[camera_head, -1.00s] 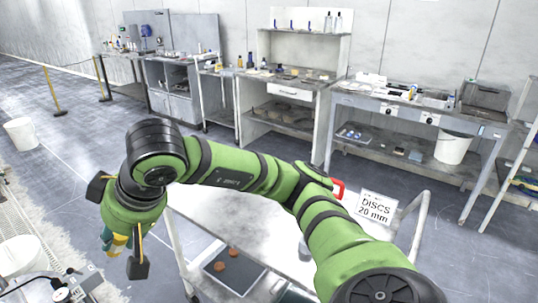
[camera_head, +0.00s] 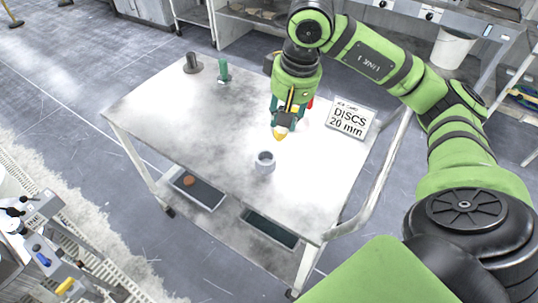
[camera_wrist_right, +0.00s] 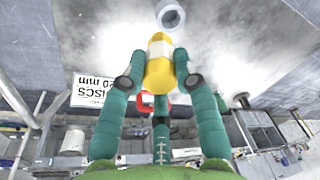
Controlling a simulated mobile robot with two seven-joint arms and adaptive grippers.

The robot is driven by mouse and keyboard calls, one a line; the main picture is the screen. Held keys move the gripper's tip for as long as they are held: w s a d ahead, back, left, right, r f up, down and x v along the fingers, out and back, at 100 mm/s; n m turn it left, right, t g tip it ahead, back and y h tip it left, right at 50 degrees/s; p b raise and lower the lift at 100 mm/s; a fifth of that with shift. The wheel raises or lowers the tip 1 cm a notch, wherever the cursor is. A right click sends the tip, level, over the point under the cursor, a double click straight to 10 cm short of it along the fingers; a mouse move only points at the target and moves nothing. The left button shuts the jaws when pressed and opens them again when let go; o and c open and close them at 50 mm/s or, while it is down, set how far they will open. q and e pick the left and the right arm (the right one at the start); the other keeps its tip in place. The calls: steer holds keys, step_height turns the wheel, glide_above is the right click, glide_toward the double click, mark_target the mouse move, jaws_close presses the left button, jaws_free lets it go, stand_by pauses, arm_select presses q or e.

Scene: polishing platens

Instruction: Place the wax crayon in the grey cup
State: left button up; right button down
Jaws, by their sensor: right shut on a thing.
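The grey cup (camera_head: 264,163) stands upright on the table, a little left of and nearer than the crayon in the head view. It also shows in the right wrist view (camera_wrist_right: 171,14), just beyond the crayon tip. The crayon is outside the cup and apart from it. My left gripper is not in view.
The cup stands on a grey metal table (camera_head: 165,110). A sign reading "DISCS 20 mm" (camera_head: 350,119) and a partly hidden red thing (camera_head: 310,103) are near the gripper. A dark cylinder (camera_head: 193,64) and a green object (camera_head: 223,71) stand at the far left edge.

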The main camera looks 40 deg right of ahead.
steer(key=s+d+f+m+g+b, duration=0.1)
steer(key=s+d+f+g, duration=0.1)
steer(key=s+d+f, duration=0.15)
steer(key=shift+m, duration=0.3)
steer(key=w+a+f+p, duration=0.1)
steer(key=w+f+p, duration=0.1)
steer(key=w+f, duration=0.1)
steer(key=w+a+f+p, duration=0.1)
steer(key=w+f, duration=0.3)
steer(key=w+a+f+p, duration=0.2)
steer(key=w+f, duration=0.1)
steer(key=f, duration=0.1)
steer(key=shift+w+a+p, duration=0.1)
steer(key=shift+w+p, duration=0.05)
steer(key=shift+p, duration=0.15)
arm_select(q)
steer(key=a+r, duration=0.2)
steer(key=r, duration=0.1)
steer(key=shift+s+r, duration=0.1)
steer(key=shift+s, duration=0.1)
arm_select(e)
steer(key=shift+f, duration=0.25)
steer(key=c, duration=1.3)
jaws_free()
steer(key=shift+f, duration=0.15)
steer(key=shift+c, duration=0.2)
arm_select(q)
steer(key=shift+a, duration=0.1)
arm_select(e)
steer(key=o, duration=0.4)
